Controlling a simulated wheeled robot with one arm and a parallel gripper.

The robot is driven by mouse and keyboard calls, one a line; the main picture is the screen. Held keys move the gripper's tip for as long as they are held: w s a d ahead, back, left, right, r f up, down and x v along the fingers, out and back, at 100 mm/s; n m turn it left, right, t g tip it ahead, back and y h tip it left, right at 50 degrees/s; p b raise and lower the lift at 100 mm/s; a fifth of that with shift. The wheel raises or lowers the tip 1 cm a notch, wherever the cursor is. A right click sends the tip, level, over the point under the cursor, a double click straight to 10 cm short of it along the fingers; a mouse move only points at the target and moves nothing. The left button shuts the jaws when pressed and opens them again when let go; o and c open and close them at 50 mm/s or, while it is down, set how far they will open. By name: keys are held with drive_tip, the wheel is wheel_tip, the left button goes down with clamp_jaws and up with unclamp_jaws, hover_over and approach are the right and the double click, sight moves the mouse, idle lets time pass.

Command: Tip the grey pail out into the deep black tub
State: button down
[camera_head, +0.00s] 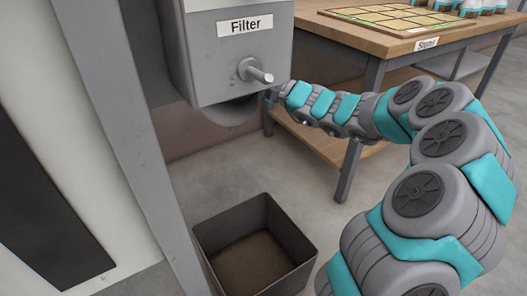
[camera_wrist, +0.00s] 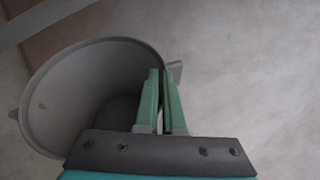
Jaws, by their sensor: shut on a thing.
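The grey pail (camera_wrist: 75,80) fills the left of the wrist view, with its round mouth facing the camera. Its inside looks bare, with a darker bottom. My gripper (camera_wrist: 163,75) is shut on the pail's right rim, its green fingers at the wall. In the head view my gripper (camera_head: 272,97) is small, beside the filter housing. A dark rounded shape there, probably the pail (camera_head: 236,112), is mostly hidden under the housing. The deep black tub (camera_head: 288,230) stands open on the floor below, with a brownish bottom. The pail's tilt in the head view is unclear.
A grey box labelled Filter (camera_head: 235,55), with a metal spout or knob (camera_head: 257,73), hangs above the tub. A grey post (camera_head: 130,130) stands left. A wooden table (camera_head: 360,40) with a lower shelf is behind my arm.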

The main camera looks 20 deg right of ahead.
drive_tip(key=s+d+f+n+g+y+b, duration=0.25)
drive_tip(key=s+f+g+b, duration=0.55)
drive_tip(key=f, duration=0.9)
drive_tip(key=w+a+f+m+g+h+p, duration=0.1)
drive_tip(key=w+m+p, duration=0.3)
drive_tip(key=p, duration=0.7)
drive_tip(key=w+f+m+g+h+p, duration=0.2)
drive_tip(key=w+f+m+p, duration=0.1)
drive_tip(key=p, duration=0.8)
drive_tip(key=shift+w+a+f+m+g, duration=0.4)
drive_tip(key=shift+w+f, duration=0.4)
drive_tip(key=shift+w, duration=0.45)
drive_tip(key=shift+d, duration=0.2)
